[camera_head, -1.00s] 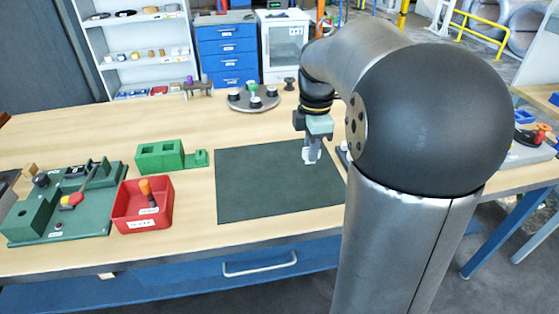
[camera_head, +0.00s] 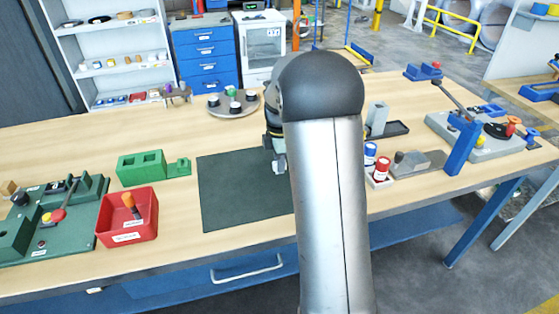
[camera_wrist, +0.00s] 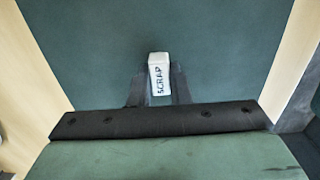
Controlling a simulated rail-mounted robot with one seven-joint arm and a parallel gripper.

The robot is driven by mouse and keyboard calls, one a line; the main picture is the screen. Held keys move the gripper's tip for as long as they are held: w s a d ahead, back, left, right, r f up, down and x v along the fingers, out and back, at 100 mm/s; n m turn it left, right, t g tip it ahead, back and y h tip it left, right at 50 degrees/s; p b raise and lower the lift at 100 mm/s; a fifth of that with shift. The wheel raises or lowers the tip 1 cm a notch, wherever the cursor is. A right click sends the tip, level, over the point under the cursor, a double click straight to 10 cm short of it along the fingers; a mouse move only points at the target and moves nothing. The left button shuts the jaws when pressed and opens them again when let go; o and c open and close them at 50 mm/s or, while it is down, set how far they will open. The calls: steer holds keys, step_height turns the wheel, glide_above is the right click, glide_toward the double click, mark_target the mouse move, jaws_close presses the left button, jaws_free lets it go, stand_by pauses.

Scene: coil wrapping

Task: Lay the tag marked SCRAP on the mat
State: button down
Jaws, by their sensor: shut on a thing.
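The white tag marked SCRAP (camera_wrist: 159,75) is between the two dark fingers of my gripper (camera_wrist: 158,92) in the wrist view, its lettering facing the camera. My gripper is shut on it. The dark green mat (camera_head: 235,205) lies flat on the bench, and the mat (camera_wrist: 90,40) fills most of the wrist view behind the tag. In the head view my gripper (camera_head: 281,168) is over the mat's right part, partly hidden by my arm. I cannot tell whether the tag touches the mat.
A red bin (camera_head: 128,230) with an orange-handled tool and a green block (camera_head: 142,166) stand left of the mat. A round tray (camera_head: 232,104) is behind it. Red and blue canisters (camera_head: 381,169) and a grey block (camera_head: 410,163) stand to the right. The mat's left part is clear.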

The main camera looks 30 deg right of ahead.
steer(key=shift+f, duration=0.1)
steer(key=c, duration=1.3)
jaws_free()
steer(key=shift+c, duration=0.2)
step_height(320, 180, up, 12)
steer(key=s+a+f+m, duration=0.2)
steer(key=s+a+m, duration=0.3)
steer(key=s, duration=0.4)
steer(key=s+a+f+m, duration=0.3)
steer(key=s+a+m, duration=0.2)
steer(key=s, duration=0.5)
steer(key=s+a+f+m, duration=0.3)
steer(key=s+a+m, duration=0.2)
steer(key=s, duration=0.4)
steer(key=shift+s+a, duration=0.15)
steer(key=shift+a, duration=0.6)
steer(key=shift+r, duration=0.1)
